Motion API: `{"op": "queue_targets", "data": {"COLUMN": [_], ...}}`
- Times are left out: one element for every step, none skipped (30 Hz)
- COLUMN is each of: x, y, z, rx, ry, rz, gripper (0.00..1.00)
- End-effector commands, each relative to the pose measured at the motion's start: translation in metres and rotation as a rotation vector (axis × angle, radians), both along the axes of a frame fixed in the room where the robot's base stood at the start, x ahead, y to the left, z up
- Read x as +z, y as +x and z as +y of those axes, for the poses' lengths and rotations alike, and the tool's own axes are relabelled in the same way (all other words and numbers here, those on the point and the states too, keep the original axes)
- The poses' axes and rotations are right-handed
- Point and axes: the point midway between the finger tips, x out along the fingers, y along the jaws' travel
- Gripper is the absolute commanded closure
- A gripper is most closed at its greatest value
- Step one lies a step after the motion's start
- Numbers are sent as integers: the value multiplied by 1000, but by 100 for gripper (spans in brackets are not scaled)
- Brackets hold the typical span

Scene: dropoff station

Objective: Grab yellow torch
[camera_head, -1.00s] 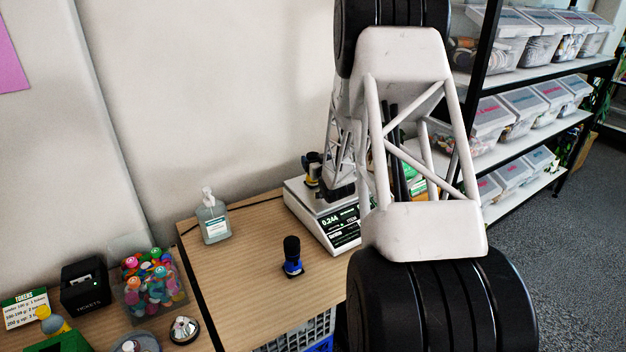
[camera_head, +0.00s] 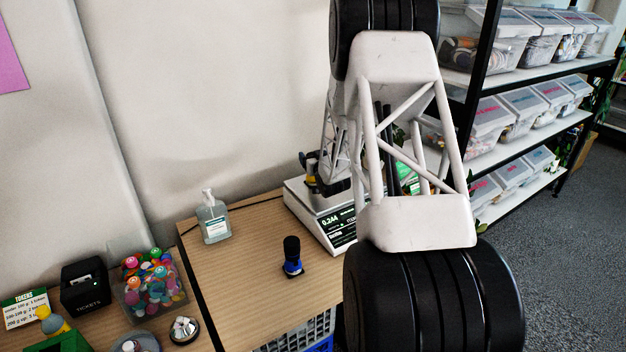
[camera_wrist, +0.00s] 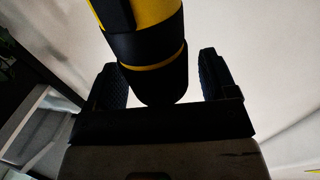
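The yellow torch (camera_head: 311,168) with black parts stands on the white scale (camera_head: 295,203) in the head view, partly hidden by my gripper. In the wrist view the yellow-and-black torch (camera_wrist: 155,48) reaches down between the two dark fingers of my gripper (camera_wrist: 165,80). My gripper is open around it, with a visible gap at the right finger. Whether the left finger touches it I cannot tell. In the head view my gripper (camera_head: 328,182) is beside the torch, partly hidden behind my arm.
A blue-and-black torch (camera_head: 292,257) stands on the wooden table (camera_head: 245,262). A sanitizer bottle (camera_head: 212,218) is at the back left. A shelf with bins (camera_head: 530,105) is at the right.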

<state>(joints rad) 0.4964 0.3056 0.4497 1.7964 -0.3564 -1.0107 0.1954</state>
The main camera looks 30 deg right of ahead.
Motion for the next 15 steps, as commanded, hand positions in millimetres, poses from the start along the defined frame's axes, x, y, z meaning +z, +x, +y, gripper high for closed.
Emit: {"op": "queue_targets", "data": {"x": [0,0,0,0,0,0,0,0,0,0,0,0,0,0,0], "y": [0,0,0,0,0,0,0,0,0,0,0,0,0,0,0], "z": [0,0,0,0,0,0,0,0,0,0,0,0,0,0,0], "rx": [0,0,0,0,0,0,0,0,0,0,0,0,0,0,0], "ry": [0,0,0,0,0,0,0,0,0,0,0,0,0,0,0], "rz": [0,0,0,0,0,0,0,0,0,0,0,0,0,0,-1], "gripper": [30,34,41,45,50,56,60,65,71,76,80,86,91,95,95]}}
